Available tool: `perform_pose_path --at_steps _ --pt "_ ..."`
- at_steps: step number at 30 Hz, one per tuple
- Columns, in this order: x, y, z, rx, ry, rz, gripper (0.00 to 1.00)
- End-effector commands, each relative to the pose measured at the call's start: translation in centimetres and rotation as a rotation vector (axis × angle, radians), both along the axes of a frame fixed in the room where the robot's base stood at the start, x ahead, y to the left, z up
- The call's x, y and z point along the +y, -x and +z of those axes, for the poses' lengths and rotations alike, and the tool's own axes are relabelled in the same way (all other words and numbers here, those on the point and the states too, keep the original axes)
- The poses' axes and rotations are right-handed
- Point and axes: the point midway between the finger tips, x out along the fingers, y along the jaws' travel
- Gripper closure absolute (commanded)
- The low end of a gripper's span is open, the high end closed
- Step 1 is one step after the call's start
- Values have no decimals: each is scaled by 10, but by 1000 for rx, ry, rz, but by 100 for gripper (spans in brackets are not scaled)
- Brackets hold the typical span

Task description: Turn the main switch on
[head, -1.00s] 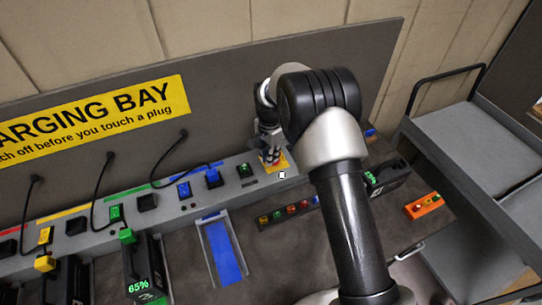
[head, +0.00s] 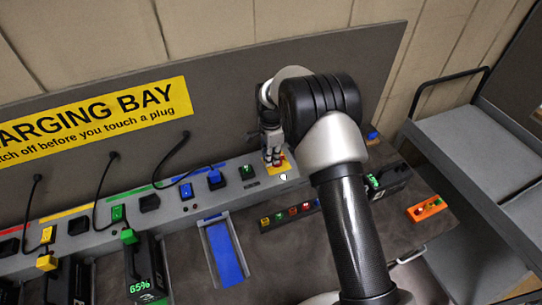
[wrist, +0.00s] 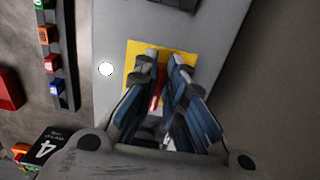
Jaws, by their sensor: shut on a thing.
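The main switch shows as a yellow plate (wrist: 135,58) with a red handle (wrist: 155,92) in the wrist view. In the head view its yellow plate (head: 287,163) is at the right end of the grey socket console. My gripper (head: 272,160) points down over the plate. In the wrist view my gripper (wrist: 164,62) has its two fingers close together, shut on the red handle. The fingers cover much of the handle, so its exact angle is hard to tell. A round white lamp (wrist: 106,69) sits beside the plate and looks lit.
The grey console (head: 170,215) carries several sockets and plugs on black cables. A blue-floored tray (head: 224,252) lies in front of it. A row of small coloured blocks (head: 291,212) is below the switch. A grey cart (head: 470,150) stands at the right.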

Motion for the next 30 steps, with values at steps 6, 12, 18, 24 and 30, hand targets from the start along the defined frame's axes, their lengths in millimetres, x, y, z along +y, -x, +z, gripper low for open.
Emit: perform_pose_path --at_steps 6,12,18,24,30 --pt "0 -1 0 -2 -1 -2 85" --pt "0 0 0 -1 0 -1 71" --pt "0 0 0 -1 0 -1 69" --pt "0 -1 4 -2 -1 0 69" --pt "0 -1 35 -6 -2 0 69"
